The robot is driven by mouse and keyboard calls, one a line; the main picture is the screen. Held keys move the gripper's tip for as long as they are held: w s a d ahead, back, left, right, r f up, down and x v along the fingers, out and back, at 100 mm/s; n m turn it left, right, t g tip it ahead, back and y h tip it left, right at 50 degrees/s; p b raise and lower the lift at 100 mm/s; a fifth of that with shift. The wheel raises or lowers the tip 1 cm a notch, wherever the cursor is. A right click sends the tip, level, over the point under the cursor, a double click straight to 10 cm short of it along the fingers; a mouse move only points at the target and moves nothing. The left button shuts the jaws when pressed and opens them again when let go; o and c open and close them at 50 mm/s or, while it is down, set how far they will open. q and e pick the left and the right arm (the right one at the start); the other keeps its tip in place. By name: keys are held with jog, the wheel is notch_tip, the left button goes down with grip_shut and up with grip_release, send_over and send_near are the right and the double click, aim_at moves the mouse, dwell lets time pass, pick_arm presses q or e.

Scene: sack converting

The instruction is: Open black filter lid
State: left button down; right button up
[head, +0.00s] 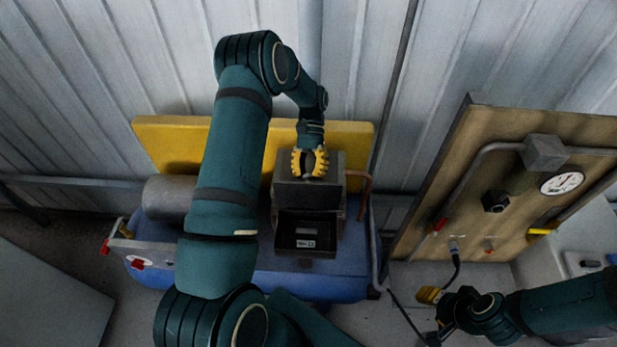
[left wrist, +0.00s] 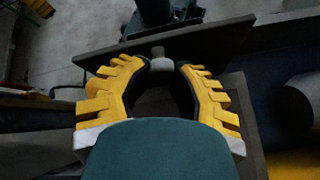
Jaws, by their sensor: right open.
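The black filter box (head: 341,208) stands in front of a yellow panel. Its dark lid panel (head: 306,194) also shows in the left wrist view (left wrist: 215,42), with a small grey knob (left wrist: 162,64) at its edge. My left gripper (head: 310,172) is at the top of the box; in the left wrist view its yellow fingers (left wrist: 162,70) close around the knob from both sides. Below the lid panel, a dark recess holds a small label (head: 305,243). How far the lid is raised is hard to tell. My right gripper (head: 433,314) is open at the lower right, away from the box.
A blue tank (head: 330,287) lies under the box, with a grey cylinder (head: 168,199) to the left. A copper pipe (head: 366,190) runs beside the box. A wooden board (head: 460,190) with a gauge (head: 562,183), pipes and valves stands at right. A corrugated wall closes the back.

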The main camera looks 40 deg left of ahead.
pick_arm(q)
jog(key=shift+w+a+f, duration=0.35)
jog(key=shift+f, duration=0.25)
jog(key=c, duration=0.8)
grip_release()
jog(key=shift+a, duration=0.1)
jog(key=shift+o, duration=0.4)
jog(key=shift+a, duration=0.1)
jog(key=shift+r, duration=0.1)
jog(key=shift+w+r, duration=0.1)
jog(key=shift+w+r, duration=0.1)
jog(key=shift+w, duration=0.1)
jog(key=shift+v, duration=3.45)
